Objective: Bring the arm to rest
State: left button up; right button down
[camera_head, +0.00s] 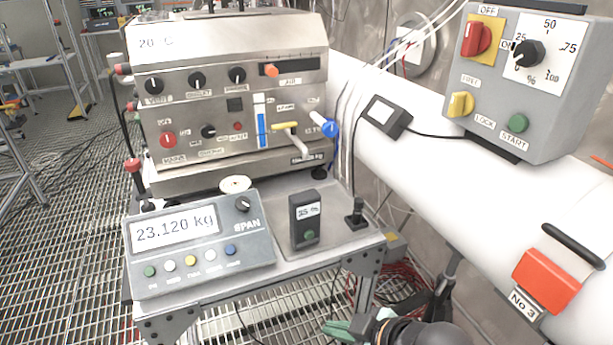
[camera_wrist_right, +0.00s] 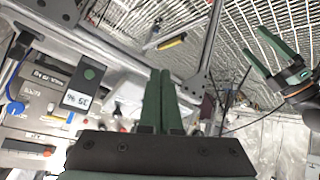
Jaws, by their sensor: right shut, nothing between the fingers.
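My right gripper (camera_head: 342,327) shows at the bottom edge of the head view, with its green fingers pointing left, below the front right corner of the steel table. In the right wrist view its two green fingers (camera_wrist_right: 160,85) lie together with nothing between them. My left gripper (camera_wrist_right: 264,48) shows at the upper right of the right wrist view, its green fingers apart and empty. The left gripper does not show in the head view.
A scale display (camera_head: 198,245) and a small black 35 % box (camera_head: 305,220) stand on the steel table (camera_head: 290,262). A steel control panel (camera_head: 235,95) stands behind. A white pipe (camera_head: 450,180) runs along the right, beneath a grey switch box (camera_head: 525,85). Grating floor lies left.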

jog(key=s+d+f+m+t+h, duration=0.1)
jog(key=s+d+f+m, duration=0.2)
jog(key=f, duration=0.4)
jog(key=s+d+f+m+h, duration=0.1)
jog(key=s+d+f+m, duration=0.25)
jog(key=f, duration=0.35)
jog(key=s+d+f+m+t+h, duration=0.1)
jog(key=s+d+f+m+h, duration=0.1)
jog(key=s+d+f+m, duration=0.3)
pick_arm(q)
notch_tip(320, 180, up, 8)
jog(key=n+p, duration=0.1)
jog(key=p, duration=0.8)
jog(key=shift+s+d, duration=0.2)
jog(key=shift+s, duration=0.1)
pick_arm(e)
jog(key=shift+n+t, duration=0.3)
jog(key=shift+n, duration=0.15)
jog(key=r, duration=0.5)
jog(key=shift+w+d+r, duration=0.15)
jog(key=shift+w+r, duration=0.05)
jog(key=shift+r, duration=0.1)
pick_arm(q)
jog(key=shift+f, duration=0.15)
